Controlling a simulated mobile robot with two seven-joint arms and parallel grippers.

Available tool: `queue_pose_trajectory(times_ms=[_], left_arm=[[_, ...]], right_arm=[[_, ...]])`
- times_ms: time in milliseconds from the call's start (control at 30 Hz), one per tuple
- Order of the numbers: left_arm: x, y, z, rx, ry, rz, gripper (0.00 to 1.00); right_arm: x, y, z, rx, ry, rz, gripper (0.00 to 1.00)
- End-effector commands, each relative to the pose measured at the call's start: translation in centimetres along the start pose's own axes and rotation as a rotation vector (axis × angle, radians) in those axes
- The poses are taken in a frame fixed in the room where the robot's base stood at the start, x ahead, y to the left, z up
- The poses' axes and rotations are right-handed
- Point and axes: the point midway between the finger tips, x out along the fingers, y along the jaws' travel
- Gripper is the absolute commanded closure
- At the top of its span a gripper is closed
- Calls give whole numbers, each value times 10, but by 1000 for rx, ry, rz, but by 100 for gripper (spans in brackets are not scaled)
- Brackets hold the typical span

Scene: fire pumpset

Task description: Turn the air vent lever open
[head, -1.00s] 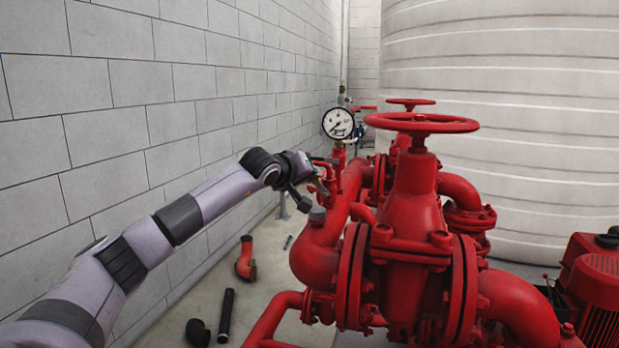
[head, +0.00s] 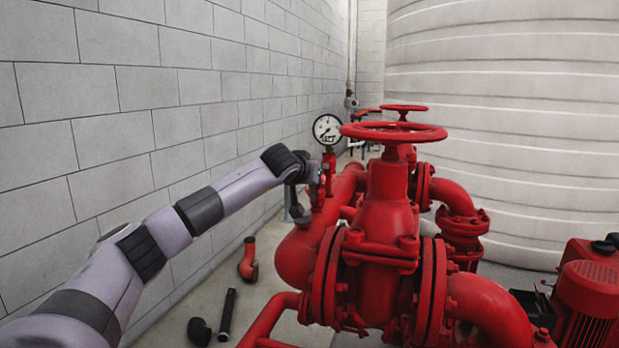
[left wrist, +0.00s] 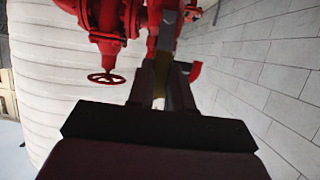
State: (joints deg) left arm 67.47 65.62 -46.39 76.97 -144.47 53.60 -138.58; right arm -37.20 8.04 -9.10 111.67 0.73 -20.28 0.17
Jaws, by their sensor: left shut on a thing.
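My left gripper (head: 312,184) is at the small air vent fitting on the red pipe, just below and left of the pressure gauge (head: 327,129). In the left wrist view its dark fingers (left wrist: 163,84) are shut on the air vent lever, with a narrow brass-coloured part (left wrist: 160,101) showing between them. The lever is mostly hidden by the fingers, and its angle is too small and dark to tell. My right gripper is in neither view.
A large red valve with a handwheel (head: 393,132) stands close right of my left gripper. A block wall (head: 120,110) runs along the left. A white tank (head: 510,130) fills the back right.

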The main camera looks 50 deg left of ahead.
Motion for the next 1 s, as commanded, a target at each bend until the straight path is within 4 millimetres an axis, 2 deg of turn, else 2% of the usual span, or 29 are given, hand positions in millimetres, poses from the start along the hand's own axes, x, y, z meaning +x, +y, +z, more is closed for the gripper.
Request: queue_pose_trajectory(times_ms=[567,600,633,667,1000], left_arm=[[0,2,1,34,-1,-12,100],[0,2,1,34,-1,-12,67],[0,2,1,33,-1,-12,57],[0,2,1,33,-1,-12,54],[-2,1,1,29,0,-11,54]], right_arm=[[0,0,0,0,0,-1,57],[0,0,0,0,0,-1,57],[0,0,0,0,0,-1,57],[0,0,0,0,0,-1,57],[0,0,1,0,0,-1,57]])
